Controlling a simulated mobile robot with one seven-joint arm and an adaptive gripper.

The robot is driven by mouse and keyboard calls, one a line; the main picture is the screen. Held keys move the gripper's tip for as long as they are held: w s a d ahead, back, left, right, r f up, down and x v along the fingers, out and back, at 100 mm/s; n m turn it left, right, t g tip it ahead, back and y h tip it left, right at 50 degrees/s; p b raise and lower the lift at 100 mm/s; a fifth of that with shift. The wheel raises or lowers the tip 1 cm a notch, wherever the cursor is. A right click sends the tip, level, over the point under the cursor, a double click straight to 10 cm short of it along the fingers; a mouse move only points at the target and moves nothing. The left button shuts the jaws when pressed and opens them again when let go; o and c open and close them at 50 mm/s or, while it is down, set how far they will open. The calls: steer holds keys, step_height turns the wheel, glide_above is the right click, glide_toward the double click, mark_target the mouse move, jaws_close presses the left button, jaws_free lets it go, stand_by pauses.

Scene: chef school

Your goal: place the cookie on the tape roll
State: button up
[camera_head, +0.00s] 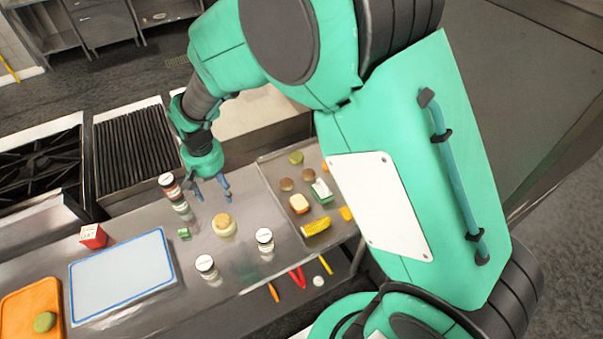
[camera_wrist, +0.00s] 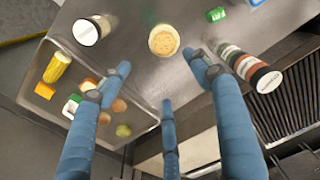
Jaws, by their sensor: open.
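A round golden-brown cookie (camera_head: 222,220) lies flat on top of a pale yellow, low round body that looks like the tape roll (camera_head: 228,235), on the metal counter. In the wrist view the cookie (camera_wrist: 163,40) sits inside the pale rim of the roll (camera_wrist: 151,50). The roll's centre is hidden by the cookie. My gripper (camera_head: 210,187) is open and empty, its fingers pointing down above the counter, behind the cookie and apart from it. In the wrist view the spread fingers of my gripper (camera_wrist: 160,75) show below the cookie, with nothing between them.
A stack of spice jars (camera_head: 173,190) stands close left of my gripper. White-lidded jars (camera_head: 264,238) (camera_head: 206,265) stand in front. A small green box (camera_head: 184,233) lies nearby. A metal tray (camera_head: 275,176) with several foods is right; a blue-rimmed board (camera_head: 122,275) is left.

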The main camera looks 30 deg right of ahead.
steer(key=s+d+r+t, duration=0.1)
steer(key=s+d+r, duration=0.15)
steer(key=r, duration=0.35)
steer(key=s+d+r, duration=0.2)
steer(key=d+r, duration=0.1)
steer(key=r, duration=0.2)
steer(key=s+d+r+t, duration=0.2)
steer(key=s+d+r, duration=0.3)
steer(key=s, duration=0.6)
steer(key=s+d+r+t, duration=0.2)
steer(key=s+d+r, duration=0.3)
steer(key=s+r, duration=0.5)
steer(key=shift+s+d+r, duration=0.15)
steer(key=shift+s+r, duration=0.1)
steer(key=shift+s, duration=0.6)
steer(key=shift+f, duration=0.15)
step_height(320, 180, down, 11)
steer(key=b, duration=1.1)
